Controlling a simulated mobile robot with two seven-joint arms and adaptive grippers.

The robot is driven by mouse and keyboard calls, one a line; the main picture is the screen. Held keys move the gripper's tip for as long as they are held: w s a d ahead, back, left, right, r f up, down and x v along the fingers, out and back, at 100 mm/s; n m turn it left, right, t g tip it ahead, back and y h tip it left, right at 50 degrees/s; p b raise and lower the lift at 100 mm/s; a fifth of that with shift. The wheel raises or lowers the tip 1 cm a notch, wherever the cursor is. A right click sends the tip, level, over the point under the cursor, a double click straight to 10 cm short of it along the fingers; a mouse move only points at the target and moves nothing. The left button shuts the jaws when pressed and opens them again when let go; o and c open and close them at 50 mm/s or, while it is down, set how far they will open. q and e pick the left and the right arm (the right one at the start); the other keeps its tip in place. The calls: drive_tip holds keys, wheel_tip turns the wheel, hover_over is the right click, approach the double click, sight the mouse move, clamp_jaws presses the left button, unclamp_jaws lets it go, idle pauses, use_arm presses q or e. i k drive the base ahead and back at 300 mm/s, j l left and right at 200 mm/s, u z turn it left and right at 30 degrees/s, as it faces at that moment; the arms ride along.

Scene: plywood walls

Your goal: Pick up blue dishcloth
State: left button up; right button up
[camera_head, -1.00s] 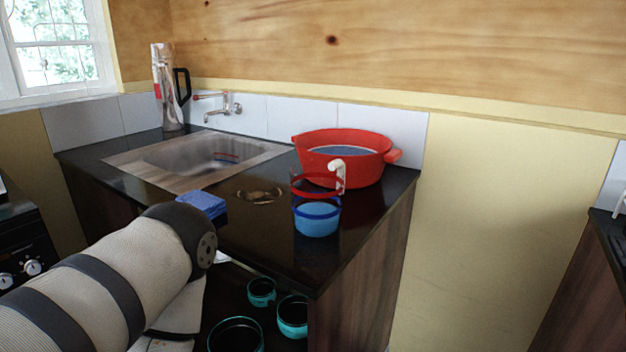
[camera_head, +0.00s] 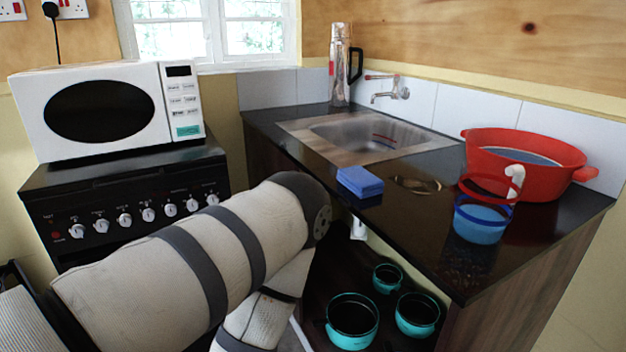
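The blue dishcloth (camera_head: 360,181) lies folded in a small block on the dark countertop, near its front edge and in front of the sink. It is fully in view. My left arm comes in from the lower left, and its thick elbow part is below and left of the cloth in the picture. The arm bends back down there, and its gripper is not in view. My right arm and gripper are not in view.
On the counter (camera_head: 440,225) stand a sink (camera_head: 350,135), a red pot (camera_head: 560,170), a blue cup-like container (camera_head: 480,225), a small brownish ring (camera_head: 417,185) and a flask (camera_head: 340,70). Teal pots (camera_head: 352,320) sit below. A microwave (camera_head: 105,105) stands on a stove (camera_head: 130,200) at left.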

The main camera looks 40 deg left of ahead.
sight(360, 181)
drive_tip(key=u, duration=0.85)
